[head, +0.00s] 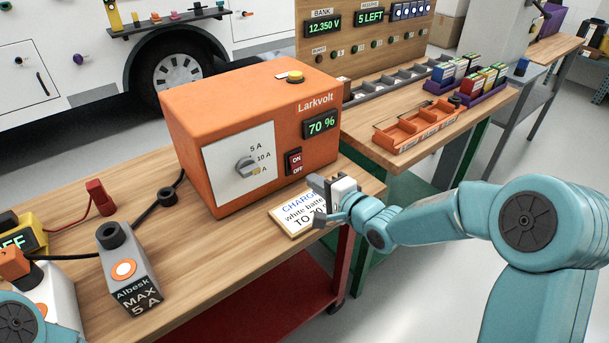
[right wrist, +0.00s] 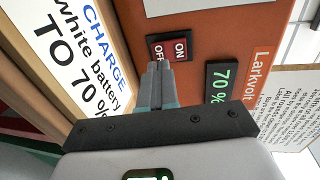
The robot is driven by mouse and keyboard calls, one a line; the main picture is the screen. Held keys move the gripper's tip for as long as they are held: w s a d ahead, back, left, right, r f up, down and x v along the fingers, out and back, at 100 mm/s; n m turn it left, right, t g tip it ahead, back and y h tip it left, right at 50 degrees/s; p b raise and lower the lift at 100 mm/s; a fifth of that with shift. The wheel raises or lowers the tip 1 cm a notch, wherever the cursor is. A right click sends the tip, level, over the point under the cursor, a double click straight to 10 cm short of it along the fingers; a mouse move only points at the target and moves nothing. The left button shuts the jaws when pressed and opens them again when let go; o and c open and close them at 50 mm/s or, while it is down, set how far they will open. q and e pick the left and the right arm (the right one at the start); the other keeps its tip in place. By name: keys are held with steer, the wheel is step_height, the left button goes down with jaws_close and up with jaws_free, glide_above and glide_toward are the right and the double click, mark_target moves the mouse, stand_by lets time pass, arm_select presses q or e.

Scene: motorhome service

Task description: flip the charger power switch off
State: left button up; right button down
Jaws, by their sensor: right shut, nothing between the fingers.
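The charger (head: 240,130) is an orange box labelled Larkvolt on the wooden bench, with a display (head: 321,123) reading 70 %. Its red power switch (head: 294,162), marked ON and OFF, sits low on the front; in the right wrist view the switch (right wrist: 168,48) is just ahead of the fingertips. I cannot tell which side is pressed. My right gripper (head: 319,190) is shut and empty, in front of the charger to the lower right of the switch. In the right wrist view its fingertips (right wrist: 160,68) point at the OFF end; contact is unclear.
A sign (head: 296,214) reading CHARGE white battery TO 70 % lies by the bench edge below my right gripper. A grey Albesk MAX 5 A block (head: 130,275) stands to the left with a cable. Orange bins (head: 415,125) stand on the bench behind.

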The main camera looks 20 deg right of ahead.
mark_target(296, 170)
steer(key=shift+x, duration=2.4)
steer(key=shift+w+f+b, duration=0.15)
steer(key=shift+f+b, duration=0.2)
steer(key=shift+b, duration=0.5)
steer(key=shift+r+t, duration=0.2)
steer(key=shift+t, duration=0.2)
steer(key=shift+r, duration=0.1)
steer(key=shift+a, duration=0.1)
